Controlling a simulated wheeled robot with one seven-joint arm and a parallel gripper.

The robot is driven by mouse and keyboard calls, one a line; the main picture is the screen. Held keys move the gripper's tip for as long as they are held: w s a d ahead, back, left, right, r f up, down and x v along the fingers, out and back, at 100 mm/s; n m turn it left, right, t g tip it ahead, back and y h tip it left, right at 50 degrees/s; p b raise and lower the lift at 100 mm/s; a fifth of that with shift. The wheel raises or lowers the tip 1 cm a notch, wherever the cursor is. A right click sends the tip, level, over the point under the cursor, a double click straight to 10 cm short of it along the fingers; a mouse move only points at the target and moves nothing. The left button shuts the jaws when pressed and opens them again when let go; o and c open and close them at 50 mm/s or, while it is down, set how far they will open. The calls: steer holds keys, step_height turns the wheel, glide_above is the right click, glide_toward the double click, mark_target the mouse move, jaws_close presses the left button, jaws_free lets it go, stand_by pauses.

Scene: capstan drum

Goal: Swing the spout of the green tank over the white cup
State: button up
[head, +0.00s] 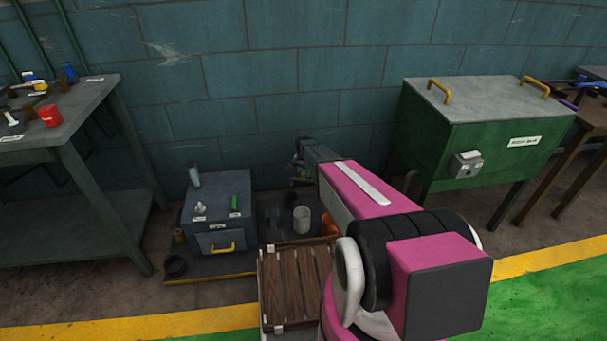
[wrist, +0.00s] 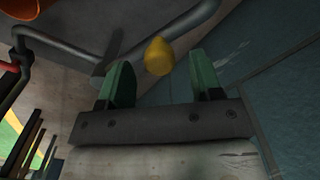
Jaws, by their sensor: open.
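The green tank (head: 475,140) stands on legs at the right in the head view, with a grey lid and yellow handles. The white cup (head: 301,220) stands upright on the low dark area left of my arm. My gripper (head: 298,168) is above and behind the cup, small and partly hidden by my arm. In the wrist view my gripper (wrist: 163,78) is open, with a yellow rounded knob (wrist: 158,56) showing between its fingers. A bent grey pipe (wrist: 60,50) runs close by; I cannot tell whether it is the spout. In the head view my arm hides any spout end.
An orange object (head: 328,224) stands right of the cup, and an orange rim (wrist: 20,8) shows in the wrist view. A grey box (head: 218,218) with a yellow handle is left of the cup. A bench (head: 60,115) stands left.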

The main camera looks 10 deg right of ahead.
steer(key=shift+f, duration=0.65)
jaws_close()
steer(key=shift+s, duration=0.15)
